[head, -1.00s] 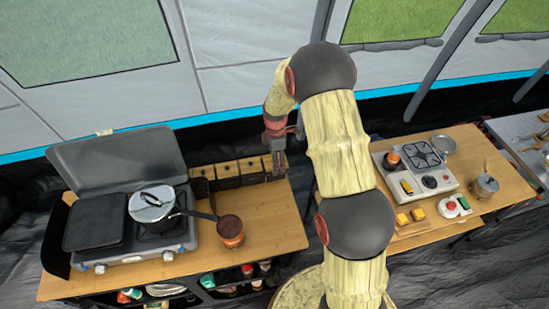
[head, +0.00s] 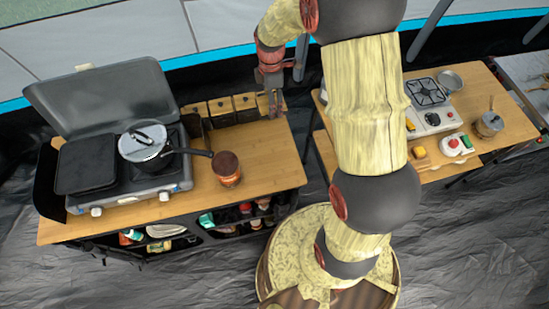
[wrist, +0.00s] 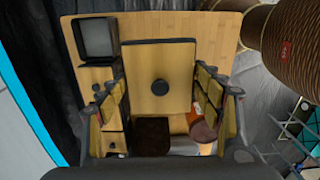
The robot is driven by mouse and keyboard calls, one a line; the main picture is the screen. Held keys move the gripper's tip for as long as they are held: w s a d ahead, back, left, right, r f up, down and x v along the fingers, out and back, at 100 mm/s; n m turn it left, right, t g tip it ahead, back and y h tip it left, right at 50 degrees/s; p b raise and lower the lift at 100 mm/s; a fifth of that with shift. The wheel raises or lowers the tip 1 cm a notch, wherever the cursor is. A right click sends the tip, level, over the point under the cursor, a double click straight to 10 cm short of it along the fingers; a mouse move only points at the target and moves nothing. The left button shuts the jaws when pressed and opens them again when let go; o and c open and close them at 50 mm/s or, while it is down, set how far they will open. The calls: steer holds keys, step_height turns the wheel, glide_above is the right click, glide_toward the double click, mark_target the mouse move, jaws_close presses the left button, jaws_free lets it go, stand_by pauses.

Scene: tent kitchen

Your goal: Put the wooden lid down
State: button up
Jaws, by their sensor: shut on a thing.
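In the wrist view the wooden lid (wrist: 142,62) is a pale square board with a round black knob in its middle and a dark edge along its far side. My gripper (wrist: 159,92) has a finger at each side of it and is shut on it. In the head view my gripper (head: 274,112) points down at the right end of the row of wooden canisters (head: 221,107), at the back of the left table. I cannot make out the lid there, nor tell its height above the table.
A stove (head: 128,192) with a lidded pan (head: 142,148) fills the table's left side. A brown-topped jar (head: 227,168) stands near the front edge, by the pan handle. The left table's bare wood (head: 265,160) is clear right of the jar. A second table (head: 515,125) stands to the right.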

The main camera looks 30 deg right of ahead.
steer(key=n+b, duration=0.1)
steer(key=b, duration=0.3)
glide_above(275, 158)
step_height(275, 158, down, 2)
steer(key=s+a+f+n+b, duration=0.1)
steer(key=s+f+b, duration=0.15)
steer(key=s, duration=0.45)
steer(key=s+a+f+n+b, duration=0.1)
steer(key=s+f+n, duration=0.1)
steer(key=s+f, duration=0.35)
steer(key=w+f, duration=0.2)
steer(key=w, duration=0.2)
steer(key=w+d+f+b, duration=0.1)
steer(key=w+f, duration=0.2)
steer(key=w, duration=0.1)
steer(key=w+f, duration=0.3)
steer(key=w, duration=0.1)
steer(key=shift+d+b, duration=0.4)
steer(key=shift+w+f+b, duration=0.15)
steer(key=shift+f+b, duration=0.05)
steer(key=shift+f, duration=0.7)
steer(key=shift+w+f+b, duration=0.1)
steer(key=shift+f+b, duration=0.05)
steer(key=shift+f, duration=0.75)
steer(key=shift+f, duration=0.2)
steer(key=o, duration=1.2)
steer(key=shift+c, duration=0.2)
